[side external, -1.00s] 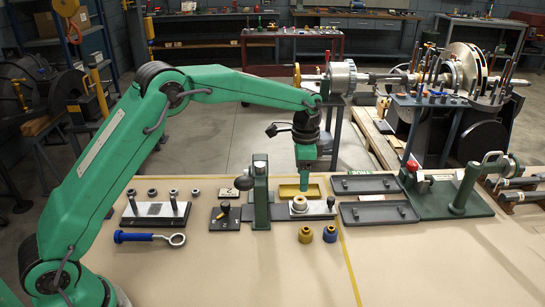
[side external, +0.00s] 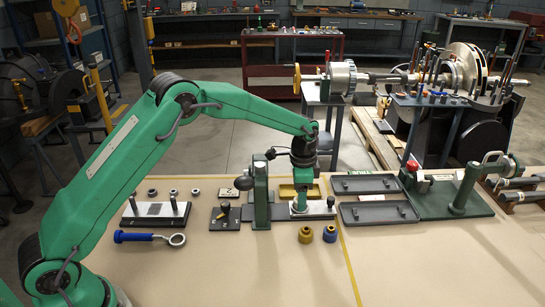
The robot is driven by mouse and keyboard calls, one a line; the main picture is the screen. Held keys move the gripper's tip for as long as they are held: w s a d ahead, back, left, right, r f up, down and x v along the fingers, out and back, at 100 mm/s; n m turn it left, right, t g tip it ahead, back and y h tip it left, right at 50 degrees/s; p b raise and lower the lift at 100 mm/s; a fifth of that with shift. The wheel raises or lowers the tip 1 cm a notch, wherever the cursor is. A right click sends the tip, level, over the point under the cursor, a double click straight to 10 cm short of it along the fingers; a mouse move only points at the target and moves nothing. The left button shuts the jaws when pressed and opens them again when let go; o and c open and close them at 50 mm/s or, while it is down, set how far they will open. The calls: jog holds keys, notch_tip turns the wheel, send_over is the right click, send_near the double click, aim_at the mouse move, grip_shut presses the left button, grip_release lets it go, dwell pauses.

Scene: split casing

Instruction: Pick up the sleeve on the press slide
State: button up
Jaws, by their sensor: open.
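My gripper (side external: 301,202) points straight down over the press slide (side external: 321,208), just right of the green press post (side external: 261,195). Its fingers are down at the spot where the sleeve sits on the slide. The jaws are open. The fingers cover most of the sleeve, so I cannot tell whether they touch it or stand around it. The slide is a light metal plate on a dark base.
A yellow tray (side external: 287,190) lies just behind the slide. Two grey trays (side external: 378,215) are to the right. A brass bushing (side external: 305,234) and a blue one (side external: 329,233) stand in front. A blue-handled ring tool (side external: 145,238) lies at left. The front mat is clear.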

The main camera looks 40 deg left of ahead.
jog(key=shift+f, duration=0.4)
jog(key=shift+r, duration=0.1)
jog(key=c, duration=1.2)
jog(key=shift+r, duration=0.7)
jog(key=r, duration=0.3)
jog(key=shift+s+d+r, duration=0.1)
jog(key=shift+s+d, duration=0.1)
jog(key=shift+d, duration=0.15)
jog(key=s+d+r, duration=0.6)
jog(key=d, duration=0.2)
jog(key=shift+s+d+r, duration=0.2)
jog(key=shift+s+d, duration=0.05)
jog(key=shift+s, duration=0.15)
